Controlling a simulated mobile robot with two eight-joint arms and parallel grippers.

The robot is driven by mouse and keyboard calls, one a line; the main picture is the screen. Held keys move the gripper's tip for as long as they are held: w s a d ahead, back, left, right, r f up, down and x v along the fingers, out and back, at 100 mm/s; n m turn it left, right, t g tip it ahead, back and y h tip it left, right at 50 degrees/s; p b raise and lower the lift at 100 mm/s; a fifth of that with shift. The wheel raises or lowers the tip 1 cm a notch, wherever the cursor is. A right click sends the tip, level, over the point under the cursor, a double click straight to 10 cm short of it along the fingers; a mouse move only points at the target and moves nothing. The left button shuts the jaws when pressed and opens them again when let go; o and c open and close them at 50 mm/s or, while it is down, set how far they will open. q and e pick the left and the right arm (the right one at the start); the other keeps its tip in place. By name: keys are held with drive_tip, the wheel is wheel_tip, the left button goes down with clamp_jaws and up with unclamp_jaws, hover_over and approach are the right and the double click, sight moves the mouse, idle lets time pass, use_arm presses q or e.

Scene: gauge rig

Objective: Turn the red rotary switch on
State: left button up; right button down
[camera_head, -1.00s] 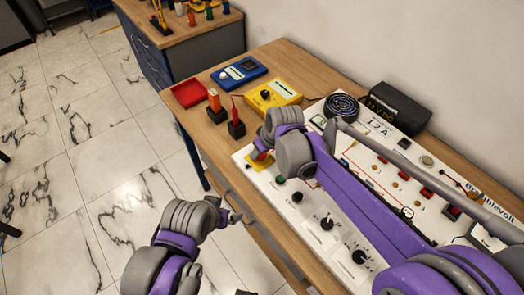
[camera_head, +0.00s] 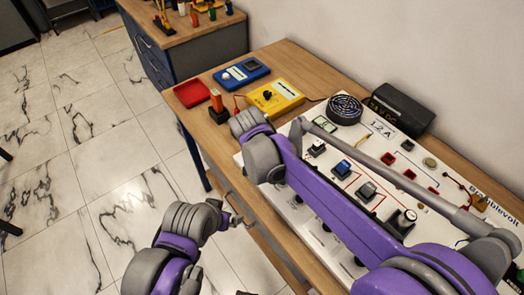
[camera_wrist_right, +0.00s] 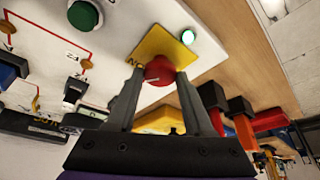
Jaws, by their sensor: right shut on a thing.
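The red rotary switch (camera_wrist_right: 159,70) is a round red knob on a yellow plate (camera_wrist_right: 168,45) in the right wrist view. A white mark on the knob lies toward the side of the printed "ON". My right gripper (camera_wrist_right: 160,77) is shut on the red knob, with a finger on each side. In the head view my right arm hides the switch and the gripper's fingers. My left gripper (camera_head: 234,213) is empty, off the bench's front edge; its opening is too small to tell.
The white panel (camera_head: 326,208) carries several other switches and knobs. A green button (camera_wrist_right: 84,14) is near the red switch. A yellow meter (camera_head: 275,97), a blue meter (camera_head: 241,72) and a red tray (camera_head: 191,93) are on the bench. Floor in front of the bench is clear.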

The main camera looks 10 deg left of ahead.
drive_tip(key=shift+m+h, duration=0.5)
drive_tip(key=shift+m, duration=0.7)
drive_tip(key=shift+c, duration=1.5)
unclamp_jaws()
drive_tip(key=v, duration=1)
drive_tip(key=shift+r, duration=0.4)
drive_tip(key=shift+a, duration=0.15)
